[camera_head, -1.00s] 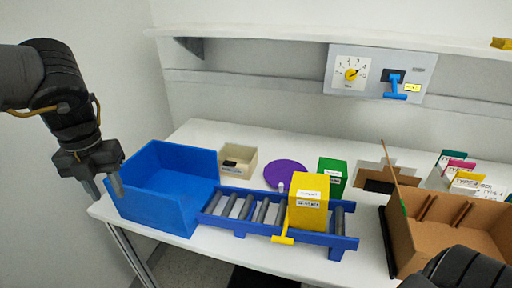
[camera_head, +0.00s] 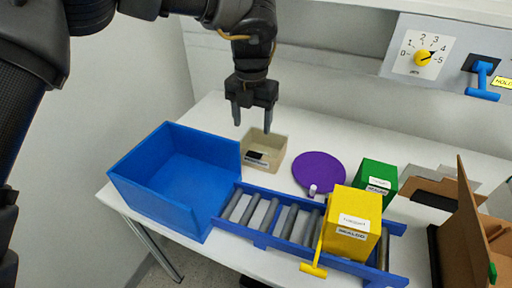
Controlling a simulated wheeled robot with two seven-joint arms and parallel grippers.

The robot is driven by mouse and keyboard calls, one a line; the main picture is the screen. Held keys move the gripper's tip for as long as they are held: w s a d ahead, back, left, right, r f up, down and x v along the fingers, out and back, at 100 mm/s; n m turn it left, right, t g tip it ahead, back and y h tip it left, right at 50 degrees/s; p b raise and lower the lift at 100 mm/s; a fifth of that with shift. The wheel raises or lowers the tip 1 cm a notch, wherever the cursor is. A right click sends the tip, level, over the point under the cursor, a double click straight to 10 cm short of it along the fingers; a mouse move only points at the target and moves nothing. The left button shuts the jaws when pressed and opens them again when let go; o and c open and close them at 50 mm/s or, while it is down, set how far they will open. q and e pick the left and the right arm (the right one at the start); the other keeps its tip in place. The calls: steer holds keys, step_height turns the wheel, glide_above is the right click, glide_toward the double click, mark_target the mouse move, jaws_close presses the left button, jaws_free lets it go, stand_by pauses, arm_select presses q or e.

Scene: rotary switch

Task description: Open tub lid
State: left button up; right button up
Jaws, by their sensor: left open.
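A flat purple round disc (camera_head: 319,172), which looks like a tub lid seen from above, lies at the back middle of the white table. A small pale knob (camera_head: 313,190) shows at its front edge. I cannot make out any tub wall under it. My left gripper (camera_head: 252,125) points down with its two fingers apart, and nothing shows between them. It appears above the small beige box (camera_head: 279,157), to the left of the purple disc and apart from it. My right gripper is not in view.
A blue open bin (camera_head: 124,188) stands at the left. A blue roller rack (camera_head: 262,241) carries a yellow box (camera_head: 349,226) with a yellow handle (camera_head: 313,268). A green box (camera_head: 377,181) and cardboard box (camera_head: 463,225) stand right. A dial panel (camera_head: 442,58) is on the wall.

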mark_target(253, 156)
arm_select(q)
step_height(253, 156, down, 9)
steer(key=shift+r, duration=0.15)
steer(key=shift+d+f, duration=0.1)
steer(key=shift+f, duration=0.6)
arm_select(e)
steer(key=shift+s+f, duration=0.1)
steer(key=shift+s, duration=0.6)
arm_select(q)
steer(key=shift+c, duration=0.4)
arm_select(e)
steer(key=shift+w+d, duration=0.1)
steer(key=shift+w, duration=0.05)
